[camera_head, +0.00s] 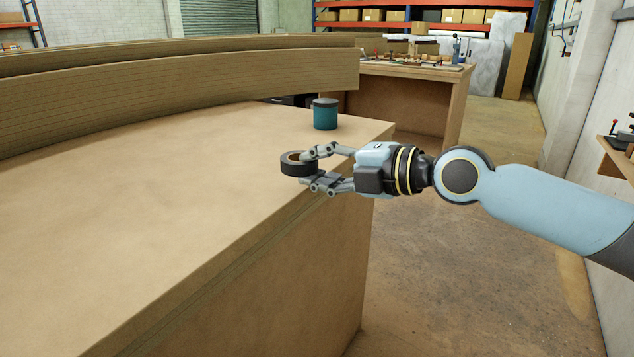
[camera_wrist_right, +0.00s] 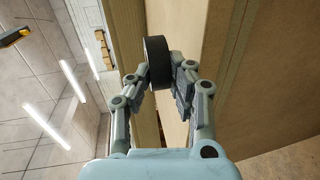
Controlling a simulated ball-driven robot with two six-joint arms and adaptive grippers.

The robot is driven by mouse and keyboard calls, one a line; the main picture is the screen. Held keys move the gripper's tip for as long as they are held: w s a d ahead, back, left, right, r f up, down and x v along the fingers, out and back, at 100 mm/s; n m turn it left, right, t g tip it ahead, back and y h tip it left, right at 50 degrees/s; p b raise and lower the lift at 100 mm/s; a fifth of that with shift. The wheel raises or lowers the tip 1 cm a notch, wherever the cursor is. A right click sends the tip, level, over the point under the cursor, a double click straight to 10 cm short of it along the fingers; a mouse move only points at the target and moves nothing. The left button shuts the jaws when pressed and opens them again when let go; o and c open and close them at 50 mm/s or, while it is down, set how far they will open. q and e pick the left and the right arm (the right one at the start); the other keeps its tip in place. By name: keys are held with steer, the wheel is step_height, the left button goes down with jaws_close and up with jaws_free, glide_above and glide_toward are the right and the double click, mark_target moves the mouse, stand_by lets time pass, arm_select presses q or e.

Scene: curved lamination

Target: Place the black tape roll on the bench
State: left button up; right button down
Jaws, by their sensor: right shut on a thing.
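The black tape roll (camera_head: 291,168) is a short dark ring with a tan core, held at the fingertips of my right gripper (camera_head: 315,166). The gripper is shut on it, at the right edge of the bench (camera_head: 170,215). The roll looks roughly level; I cannot tell whether it touches the bench top or hangs just above it. In the right wrist view the roll (camera_wrist_right: 157,62) sits between the fingertips of the right gripper (camera_wrist_right: 166,80), with the bench side beside it. My left gripper is not in view.
A teal can with a dark lid (camera_head: 325,114) stands at the bench's far right corner. Curved laminated boards (camera_head: 180,92) run along the bench's back. The near bench top is bare. Another workbench (camera_head: 415,85) with small items stands behind, and open floor (camera_head: 460,270) lies to the right.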

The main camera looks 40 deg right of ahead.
steer(key=shift+f+b, duration=0.7)
steer(key=shift+f, duration=1.3)
steer(key=shift+f, duration=0.2)
steer(key=c, duration=1.2)
jaws_free()
steer(key=shift+r, duration=0.1)
steer(key=shift+c, duration=0.2)
steer(key=shift+r, duration=0.1)
